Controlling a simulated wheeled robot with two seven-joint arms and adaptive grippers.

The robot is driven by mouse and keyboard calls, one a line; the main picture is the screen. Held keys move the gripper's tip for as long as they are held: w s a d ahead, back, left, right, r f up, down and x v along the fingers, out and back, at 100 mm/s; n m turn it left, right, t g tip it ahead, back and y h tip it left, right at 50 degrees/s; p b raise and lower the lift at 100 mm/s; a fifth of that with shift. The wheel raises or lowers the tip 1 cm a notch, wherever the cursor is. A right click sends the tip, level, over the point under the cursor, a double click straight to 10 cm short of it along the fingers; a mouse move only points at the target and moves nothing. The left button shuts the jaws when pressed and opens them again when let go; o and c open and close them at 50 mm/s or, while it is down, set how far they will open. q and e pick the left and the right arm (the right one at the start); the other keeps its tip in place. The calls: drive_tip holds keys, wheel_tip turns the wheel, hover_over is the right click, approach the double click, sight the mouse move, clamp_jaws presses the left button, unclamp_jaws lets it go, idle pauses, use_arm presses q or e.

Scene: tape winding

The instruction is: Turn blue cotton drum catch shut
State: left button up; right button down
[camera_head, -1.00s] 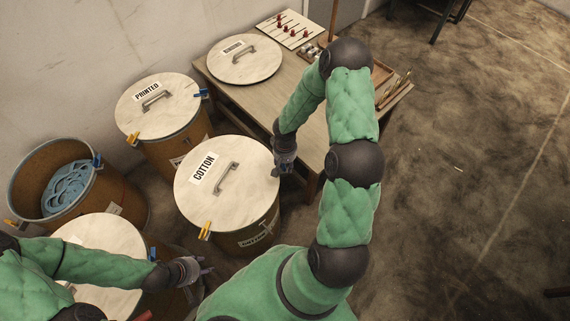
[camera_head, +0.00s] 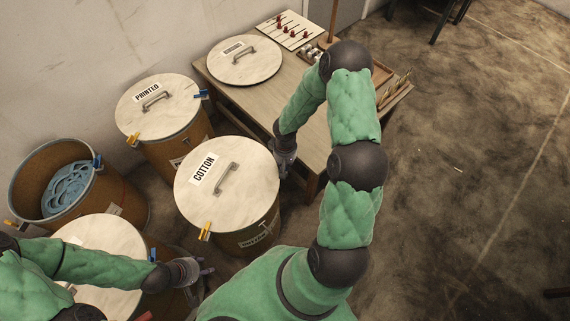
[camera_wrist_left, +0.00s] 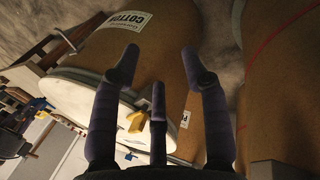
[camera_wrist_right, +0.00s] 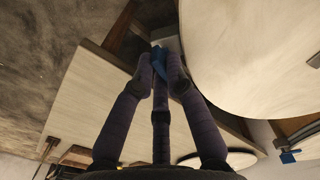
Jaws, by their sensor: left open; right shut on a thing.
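The cotton drum (camera_head: 243,240) stands in the middle with a pale round lid (camera_head: 238,205) marked COTTON on it. Its yellow catch (camera_head: 205,231) is on the near left rim; it also shows in the left wrist view (camera_wrist_left: 136,122). Its blue catch (camera_wrist_right: 158,56) shows in the right wrist view, at the lid's edge between my right fingertips. My right gripper (camera_head: 281,172) is shut on the blue catch at the right side of the lid; in the head view the gripper hides it. My left gripper (camera_head: 210,270) is open and empty, low in front of the drum.
The PRINTED drum (camera_head: 178,150) stands behind left, lidded. An open drum (camera_head: 121,197) at far left holds blue material (camera_head: 68,188). Another pale lid (camera_head: 100,237) is at near left. A wooden table (camera_head: 255,105) carrying a loose lid (camera_head: 245,62) is close behind my right gripper.

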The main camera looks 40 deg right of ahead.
drive_tip(key=n, duration=0.3)
drive_tip(key=shift+n+p, duration=0.3)
drive_tip(key=shift+p, duration=0.1)
drive_tip(key=n+p, duration=0.1)
drive_tip(key=n, duration=0.2)
drive_tip(key=shift+w+d+r+n, duration=0.1)
drive_tip(key=shift+n, duration=0.2)
drive_tip(key=n+p, duration=0.2)
drive_tip(key=n, duration=0.2)
drive_tip(key=shift+w, duration=0.1)
drive_tip(key=shift+w+n+p, duration=0.1)
drive_tip(key=shift+n+p, duration=0.6)
drive_tip(key=shift+n, duration=1)
drive_tip(key=c, duration=1.2)
unclamp_jaws()
drive_tip(key=shift+c, duration=0.2)
